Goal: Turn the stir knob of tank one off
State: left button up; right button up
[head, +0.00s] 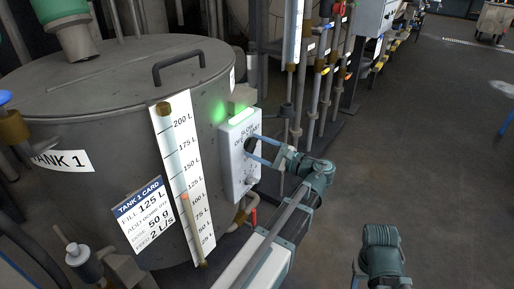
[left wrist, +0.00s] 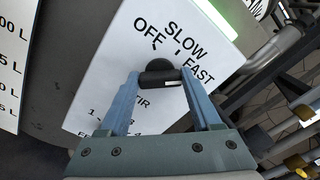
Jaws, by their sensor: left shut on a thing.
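Tank one (head: 90,130) is a large grey drum with a "TANK 1" label, at the left of the head view. A white control box (head: 237,165) is fixed to its right side, with a lit green strip on top. In the left wrist view, the box face (left wrist: 95,75) reads OFF, SLOW and FAST around the black stir knob (left wrist: 160,68). My left gripper (head: 255,148) is shut on the knob, one finger on each side. A small white mark shows on the knob's bar; I cannot tell which word it points to. My right gripper (head: 368,272) is low at the right, its jaws unclear.
A white level scale (head: 180,175) and a tank card (head: 143,215) are on the tank's front. Pipes with coloured valves (head: 325,70) stand behind the box. A red-handled valve (head: 253,217) sits below it. The floor at the right (head: 440,140) is clear.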

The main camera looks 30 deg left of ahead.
pick_arm(q)
jog(key=n, duration=0.9)
jog(key=shift+s+f, duration=0.1)
jog(key=shift+f, duration=0.05)
jog(key=n, duration=0.5)
jog(key=shift+n, duration=0.4)
jog(key=n, duration=0.4)
jog(key=shift+f, duration=0.1)
jog(key=shift+n, duration=0.4)
jog(key=o, duration=1.4)
jog(key=shift+d, duration=0.1)
jog(key=d, duration=0.9)
jog(key=s+d, duration=0.1)
jog(key=d, duration=0.3)
jog(key=shift+d, duration=0.3)
